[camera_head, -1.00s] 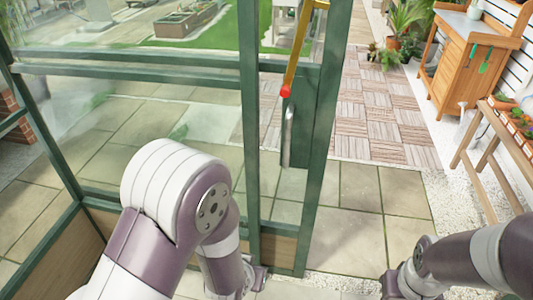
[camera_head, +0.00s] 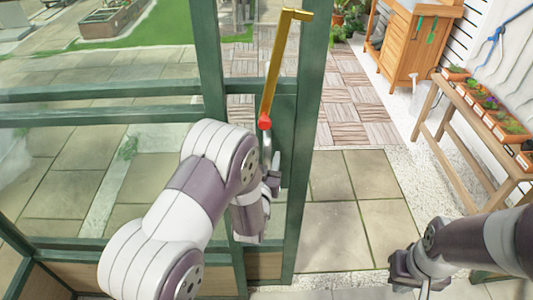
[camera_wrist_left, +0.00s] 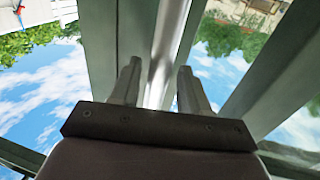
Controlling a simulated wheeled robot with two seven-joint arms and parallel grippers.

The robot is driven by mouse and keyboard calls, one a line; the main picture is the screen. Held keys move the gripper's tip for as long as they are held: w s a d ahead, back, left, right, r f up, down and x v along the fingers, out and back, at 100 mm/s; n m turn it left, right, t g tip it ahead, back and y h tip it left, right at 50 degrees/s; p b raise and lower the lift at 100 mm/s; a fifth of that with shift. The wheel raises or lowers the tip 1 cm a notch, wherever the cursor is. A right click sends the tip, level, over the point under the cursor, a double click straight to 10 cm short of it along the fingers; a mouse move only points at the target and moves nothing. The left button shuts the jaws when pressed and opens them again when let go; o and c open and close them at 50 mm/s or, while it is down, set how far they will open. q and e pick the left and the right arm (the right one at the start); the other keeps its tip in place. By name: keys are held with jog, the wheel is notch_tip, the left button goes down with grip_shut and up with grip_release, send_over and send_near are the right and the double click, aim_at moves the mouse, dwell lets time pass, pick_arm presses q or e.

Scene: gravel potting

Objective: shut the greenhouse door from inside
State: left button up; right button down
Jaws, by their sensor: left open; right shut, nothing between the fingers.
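The green-framed door (camera_head: 308,120) stands open, with paving visible past its right edge. Its upright metal handle (camera_head: 266,146) is partly hidden by my left arm and gripper. My left gripper (camera_head: 271,181) is at the handle's lower part. In the left wrist view, the silver handle bar (camera_wrist_left: 168,45) runs between the two spread fingers of the left gripper (camera_wrist_left: 160,85); contact cannot be told. A gold lever with a red tip (camera_head: 275,75) shows above the handle. My right gripper (camera_head: 415,282) is shut and empty at the lower right, away from the door.
A wooden cabinet (camera_head: 418,42) stands at the back right. A wooden bench (camera_head: 470,150) with potted plants runs along the right wall. Wooden deck tiles (camera_head: 350,105) and stone paving (camera_head: 350,215) are clear beyond the door. Green-framed glazing fills the left.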

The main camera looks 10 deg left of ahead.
pick_arm(q)
jog(key=shift+w+d, duration=0.1)
jog(key=shift+w, duration=0.25)
grip_shut()
